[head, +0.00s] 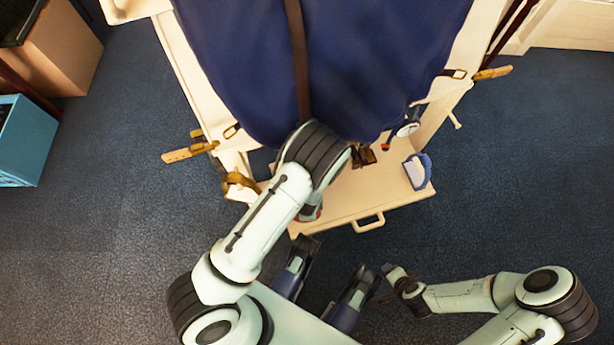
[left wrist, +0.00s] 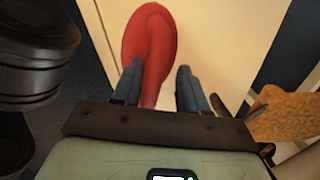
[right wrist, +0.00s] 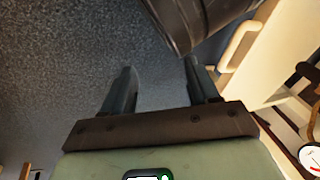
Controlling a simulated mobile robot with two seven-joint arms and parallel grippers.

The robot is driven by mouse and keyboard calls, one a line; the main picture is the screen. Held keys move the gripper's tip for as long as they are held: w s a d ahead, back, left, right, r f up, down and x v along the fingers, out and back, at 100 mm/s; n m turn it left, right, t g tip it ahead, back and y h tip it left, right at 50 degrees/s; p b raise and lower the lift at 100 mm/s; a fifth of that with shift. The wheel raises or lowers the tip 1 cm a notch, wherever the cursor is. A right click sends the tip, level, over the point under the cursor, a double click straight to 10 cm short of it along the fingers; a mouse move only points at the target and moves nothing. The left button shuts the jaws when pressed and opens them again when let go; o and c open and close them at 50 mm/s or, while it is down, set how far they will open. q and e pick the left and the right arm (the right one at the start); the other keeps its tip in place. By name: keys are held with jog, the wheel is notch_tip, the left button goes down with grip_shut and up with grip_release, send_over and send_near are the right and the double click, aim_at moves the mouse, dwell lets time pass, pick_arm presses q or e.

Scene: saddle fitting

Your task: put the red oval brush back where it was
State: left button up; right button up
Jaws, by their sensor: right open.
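The red oval brush (left wrist: 150,42) is in the left wrist view, its rounded head beyond my left fingertips and its narrower part between them. In the head view my left arm hides most of that gripper, and only a bit of red brush (head: 309,215) shows below the wrist at the tray's left end. My right gripper (head: 332,268) is open and empty, in front of the tray over the floor. Its two spread fingers also show in the right wrist view (right wrist: 160,82).
The pale tray (head: 347,205) with a front handle (head: 369,222) sits below a stand draped in dark blue (head: 380,60). A blue-and-white object (head: 416,171) lies at the tray's right. Tan straps (head: 190,151) stick out at the sides. A blue crate (head: 22,140) stands far left.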

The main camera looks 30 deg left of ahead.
pick_arm(q)
jog(key=shift+s, duration=0.2)
jog(key=shift+r, duration=0.1)
jog(key=p+v, duration=0.4)
jog(key=v, duration=0.8)
jog(key=shift+p, duration=0.4)
pick_arm(e)
jog(key=s+a+r+g+y, duration=0.1)
jog(key=s+a+r+g, duration=0.1)
jog(key=s+r, duration=0.3)
jog(key=shift+s+a+r+n, duration=0.2)
jog(key=shift+s+a+n, duration=0.1)
jog(key=shift+s+a, duration=0.65)
pick_arm(q)
jog(key=shift+w+d, duration=0.1)
jog(key=shift+w, duration=0.05)
pick_arm(e)
jog(key=shift+d, duration=0.1)
